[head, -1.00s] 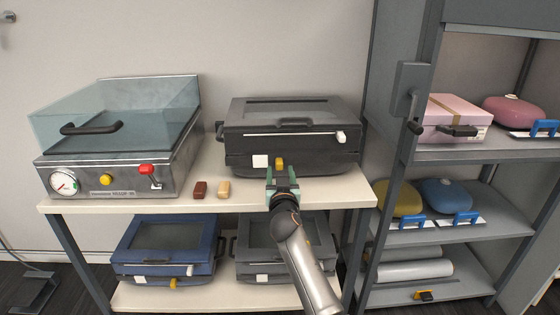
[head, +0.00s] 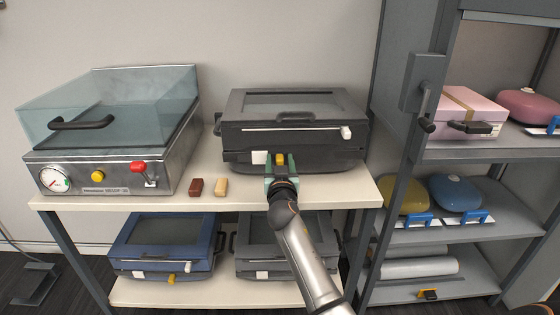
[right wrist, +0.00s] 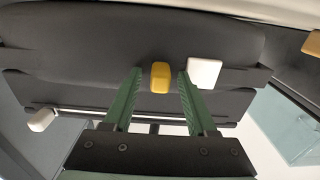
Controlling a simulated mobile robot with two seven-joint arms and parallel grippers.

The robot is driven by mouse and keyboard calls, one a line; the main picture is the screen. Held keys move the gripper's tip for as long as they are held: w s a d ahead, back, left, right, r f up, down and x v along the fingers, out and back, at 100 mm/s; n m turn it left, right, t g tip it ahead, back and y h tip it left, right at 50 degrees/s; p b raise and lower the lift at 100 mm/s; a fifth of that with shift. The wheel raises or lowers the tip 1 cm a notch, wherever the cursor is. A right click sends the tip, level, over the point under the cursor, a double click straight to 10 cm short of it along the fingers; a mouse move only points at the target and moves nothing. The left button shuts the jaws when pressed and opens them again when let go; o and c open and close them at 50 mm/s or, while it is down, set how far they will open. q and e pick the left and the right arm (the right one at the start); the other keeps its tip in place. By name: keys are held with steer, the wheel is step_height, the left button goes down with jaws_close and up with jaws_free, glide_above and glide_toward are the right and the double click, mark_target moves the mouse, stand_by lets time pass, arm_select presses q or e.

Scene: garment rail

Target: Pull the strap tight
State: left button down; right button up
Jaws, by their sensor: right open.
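A black case (head: 295,137) lies closed on the top of the white bench. A thin white strap or bar (head: 290,130) runs across its front and ends in a white tab (head: 346,133) at the right. A yellow knob (head: 280,159) and a white block (head: 260,158) sit low on its front. My right gripper (head: 281,170) is open at the case front. In the right wrist view, the yellow knob (right wrist: 160,77) lies between its green fingertips (right wrist: 158,75), with the white block (right wrist: 204,72) just outside them. My left gripper is out of view.
A steel machine (head: 115,140) with a clear lid stands at the left of the bench. Red-brown (head: 196,187) and tan (head: 221,187) blocks lie between it and the case. A grey rack (head: 455,150) at the right holds a pink box (head: 468,108) with a tan band.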

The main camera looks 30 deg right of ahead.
jaws_close()
stand_by(0.3)
steer(key=shift+d, duration=0.1)
stand_by(1.0)
